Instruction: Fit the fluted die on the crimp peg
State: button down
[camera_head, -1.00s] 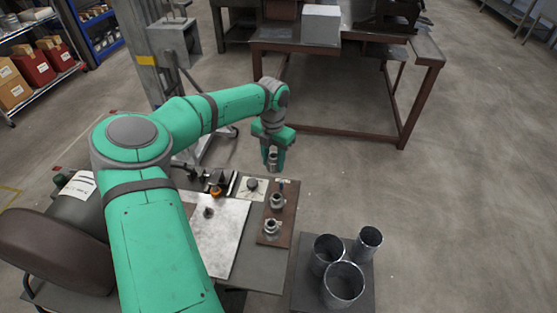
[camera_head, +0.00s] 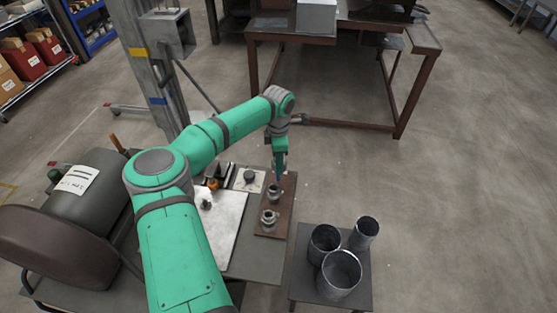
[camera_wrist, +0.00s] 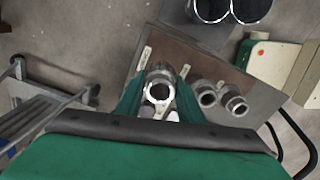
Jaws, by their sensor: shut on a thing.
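My gripper (camera_head: 281,176) is low over the far end of the brown board. In the wrist view my gripper (camera_wrist: 160,92) is shut on a grey metal ring-shaped die (camera_wrist: 160,76), its round bore facing the camera. Whether it is fluted is hard to tell, and whether it touches the board is hidden. Two other metal collars, a near one (camera_head: 269,217) and a farther one (camera_head: 274,191), stand on the board beside it. A small dark upright part (camera_head: 206,204) stands on the pale metal plate; I cannot tell which part is the crimp peg.
The brown board (camera_head: 273,235) lies on a grey bench next to the pale plate (camera_head: 225,232). A beige pad with a dark knob (camera_head: 250,176) and an orange part (camera_head: 213,184) are close by. Several open metal cylinders (camera_head: 341,270) stand on a low stand at the right.

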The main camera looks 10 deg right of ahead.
jog(key=shift+a+f, duration=0.1)
jog(key=shift+f, duration=2.95)
jog(key=shift+f, duration=0.25)
jog(key=c, duration=1.1)
grip_release()
notch_tip(320, 180, up, 11)
jog(key=shift+f, duration=0.1)
